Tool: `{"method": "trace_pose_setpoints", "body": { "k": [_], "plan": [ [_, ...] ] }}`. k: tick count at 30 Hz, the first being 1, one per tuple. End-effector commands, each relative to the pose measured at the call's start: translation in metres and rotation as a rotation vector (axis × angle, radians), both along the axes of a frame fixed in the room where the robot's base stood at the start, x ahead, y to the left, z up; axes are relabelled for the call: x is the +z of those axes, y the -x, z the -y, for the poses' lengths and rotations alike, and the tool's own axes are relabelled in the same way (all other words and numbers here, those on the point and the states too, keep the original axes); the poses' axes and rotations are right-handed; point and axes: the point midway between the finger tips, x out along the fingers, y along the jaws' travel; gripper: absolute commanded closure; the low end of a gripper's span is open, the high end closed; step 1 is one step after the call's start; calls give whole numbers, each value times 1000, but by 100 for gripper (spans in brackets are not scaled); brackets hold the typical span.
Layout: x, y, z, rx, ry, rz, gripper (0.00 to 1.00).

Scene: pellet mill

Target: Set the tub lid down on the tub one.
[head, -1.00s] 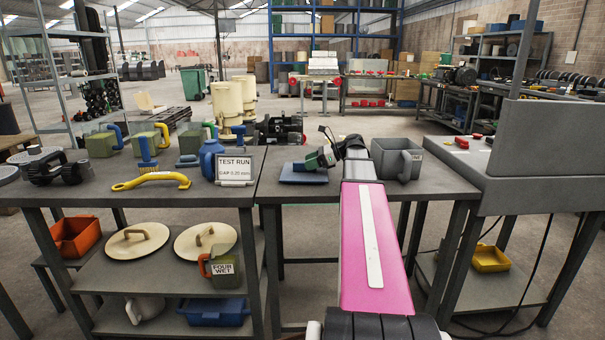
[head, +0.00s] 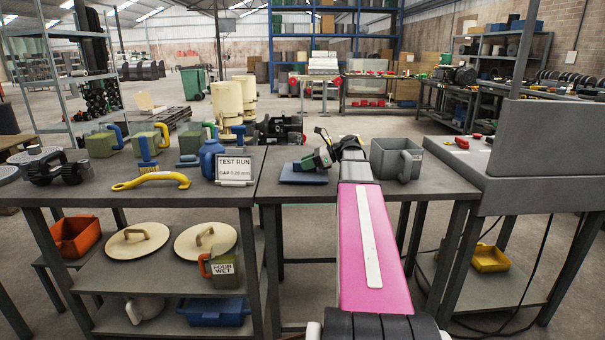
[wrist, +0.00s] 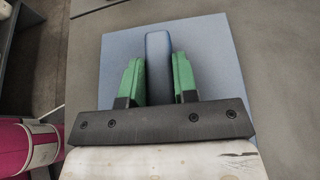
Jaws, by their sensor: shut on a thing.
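The tub lid is a flat blue square plate (head: 300,176) with a raised bar handle, at the left of the right-hand table. In the wrist view the lid (wrist: 215,65) fills the middle, its handle (wrist: 158,60) between two green fingers. My gripper (head: 322,158) is shut on that handle; it also shows in the wrist view (wrist: 158,75). Whether the lid rests on the table or hangs just above it, I cannot tell. A grey open square tub (head: 388,160) with a side handle and a small label stands to the right, apart from the lid. The label is unreadable.
A test-run sign (head: 235,168), a blue jug (head: 210,158) and a yellow handle (head: 150,181) stand on the left table. A grey console (head: 500,180) stands right. Tabletop between lid and tub is partly hidden by my arm.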

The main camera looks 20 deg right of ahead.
Motion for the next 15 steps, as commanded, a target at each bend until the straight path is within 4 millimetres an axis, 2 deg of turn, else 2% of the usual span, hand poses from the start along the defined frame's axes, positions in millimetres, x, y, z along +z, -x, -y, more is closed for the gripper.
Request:
{"method": "trace_pose_setpoints", "body": {
  "k": [15],
  "plan": [
    [10, 0, 0, 0, 0, 1, 100]
  ]
}}
